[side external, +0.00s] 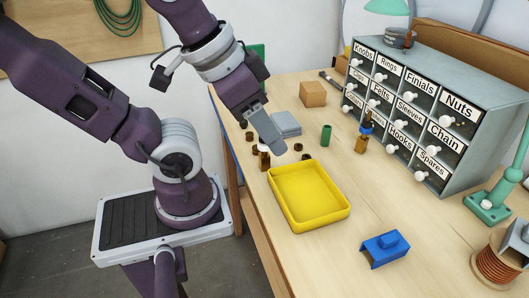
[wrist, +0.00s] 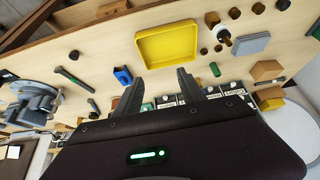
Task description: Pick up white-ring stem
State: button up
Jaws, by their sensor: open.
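In the wrist view the likely same stem (wrist: 226,39) shows brown and white, right of the tray. My gripper (side external: 279,149) is above the bench, close to the stem and to its right in the side picture. In the wrist view my gripper (wrist: 158,78) has its two fingers wide apart, with nothing between them. The stem is outside the fingers. Their exact height above the bench is unclear.
A yellow tray (side external: 308,222) lies close by. A grey block (side external: 286,125), green cylinder (side external: 326,135), blue-ringed amber piece (side external: 361,144) and cardboard box (side external: 313,93) stand behind. A blue block (side external: 385,250) lies in front.

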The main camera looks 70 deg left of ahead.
notch_tip(320, 180, down, 5)
jog(key=a+m+g+y, duration=0.2)
jog(key=m+g, duration=0.1)
jog(key=g, duration=0.1)
jog(key=m+g+y, duration=0.2)
jog(key=m+y, duration=0.9)
jog(key=m, duration=0.4)
send_near(266, 156)
jog(key=shift+s+a+f, duration=0.15)
jog(key=shift+a+f, duration=0.3)
jog(key=shift+f, duration=0.1)
jog(key=shift+s+a+f, duration=0.15)
jog(key=shift+a+f, duration=0.35)
jog(key=shift+w+a+f+y, duration=0.1)
jog(key=shift+a+f+y, duration=0.1)
jog(key=shift+a+y, duration=0.1)
jog(key=x, duration=0.6)
jog(key=shift+w+a+r, duration=0.1)
jog(key=shift+a+r, duration=0.2)
jog(key=shift+a, duration=0.1)
grip_shut()
